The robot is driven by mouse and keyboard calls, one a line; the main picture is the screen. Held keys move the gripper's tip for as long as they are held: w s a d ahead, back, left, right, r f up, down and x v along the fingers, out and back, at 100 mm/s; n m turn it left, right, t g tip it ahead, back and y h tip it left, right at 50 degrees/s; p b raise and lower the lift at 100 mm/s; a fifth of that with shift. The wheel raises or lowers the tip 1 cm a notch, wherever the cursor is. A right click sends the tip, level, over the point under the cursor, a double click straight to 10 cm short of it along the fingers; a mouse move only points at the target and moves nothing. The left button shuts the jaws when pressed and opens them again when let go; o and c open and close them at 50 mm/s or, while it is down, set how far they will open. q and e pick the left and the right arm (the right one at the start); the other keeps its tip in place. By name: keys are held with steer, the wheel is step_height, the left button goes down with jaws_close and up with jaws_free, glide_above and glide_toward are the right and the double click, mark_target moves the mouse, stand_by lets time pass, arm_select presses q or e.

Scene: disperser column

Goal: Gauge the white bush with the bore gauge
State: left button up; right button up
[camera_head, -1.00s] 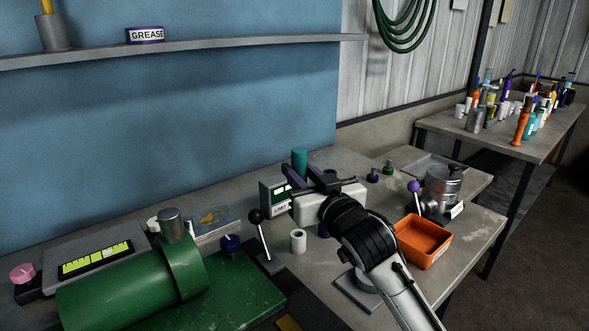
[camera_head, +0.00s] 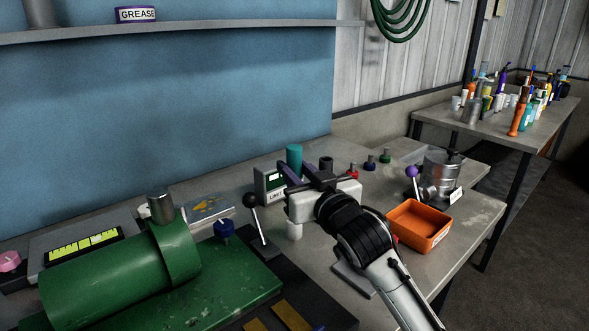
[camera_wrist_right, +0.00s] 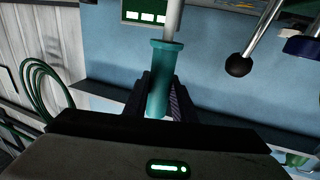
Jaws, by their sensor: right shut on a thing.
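My right gripper (camera_head: 297,172) is shut on the teal handle of the bore gauge (camera_head: 294,154), which stands about upright above the bench. In the right wrist view the teal handle (camera_wrist_right: 160,85) sits between the dark fingers, with a grey rod running on from its end. The white bush (camera_head: 294,231) stands on the bench just below the gripper in the head view. My left gripper is not in view.
A limit display (camera_head: 269,184) stands behind the gripper. A black-knobbed lever (camera_head: 257,222) and green machine (camera_head: 120,275) are to the left. An orange tray (camera_head: 418,226) and metal pot (camera_head: 440,176) are to the right. Small coloured knobs stand behind.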

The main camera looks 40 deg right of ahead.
steer(key=shift+f+b, duration=0.3)
steer(key=shift+f, duration=0.15)
steer(key=shift+f+b, duration=0.75)
steer(key=shift+f, duration=0.7)
steer(key=shift+r, duration=0.1)
stand_by(1.2)
steer(key=shift+r+p, duration=2.45)
steer(key=shift+p, duration=0.25)
steer(key=shift+s+f, duration=0.1)
